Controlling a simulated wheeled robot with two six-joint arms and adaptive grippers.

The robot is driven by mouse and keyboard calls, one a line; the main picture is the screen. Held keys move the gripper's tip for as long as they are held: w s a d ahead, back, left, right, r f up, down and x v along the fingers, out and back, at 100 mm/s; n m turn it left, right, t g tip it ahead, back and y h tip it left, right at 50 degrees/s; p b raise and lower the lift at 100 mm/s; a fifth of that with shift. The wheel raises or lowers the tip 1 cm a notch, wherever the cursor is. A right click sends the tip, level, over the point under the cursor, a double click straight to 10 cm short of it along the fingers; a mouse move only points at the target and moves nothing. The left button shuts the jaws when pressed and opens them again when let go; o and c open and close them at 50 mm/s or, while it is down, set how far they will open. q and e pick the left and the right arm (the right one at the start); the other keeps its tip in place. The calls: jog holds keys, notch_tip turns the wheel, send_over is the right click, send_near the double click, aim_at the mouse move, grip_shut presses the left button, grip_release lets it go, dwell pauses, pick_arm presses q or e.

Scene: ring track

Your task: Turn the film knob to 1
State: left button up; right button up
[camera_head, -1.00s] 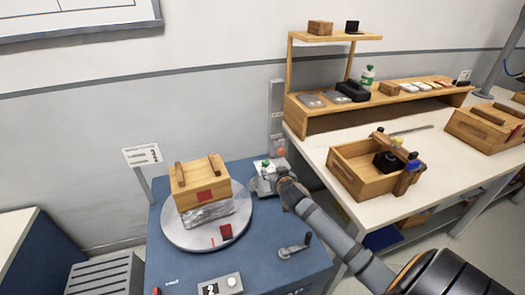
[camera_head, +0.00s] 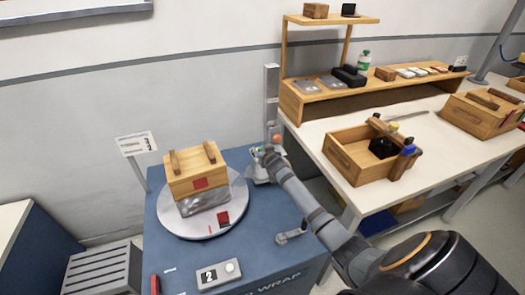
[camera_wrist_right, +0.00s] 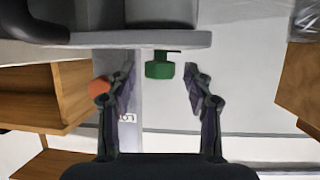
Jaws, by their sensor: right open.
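A green knob (camera_wrist_right: 160,66) shows in the right wrist view, below a pale grey ledge and between my fingers. My right gripper (camera_wrist_right: 163,90) is open, with one finger on each side of the knob; I cannot tell if they touch it. My left gripper is not in view.
A crate (camera_head: 197,172) stands on the round turntable (camera_head: 165,220), left of the carriage. A control box (camera_head: 219,274) and a crank (camera_head: 290,236) are nearer on the blue base. The white workbench (camera_head: 440,125) with an open wooden box (camera_head: 350,160) is right of my arm.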

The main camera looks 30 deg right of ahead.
grip_shut()
dwell(0.3)
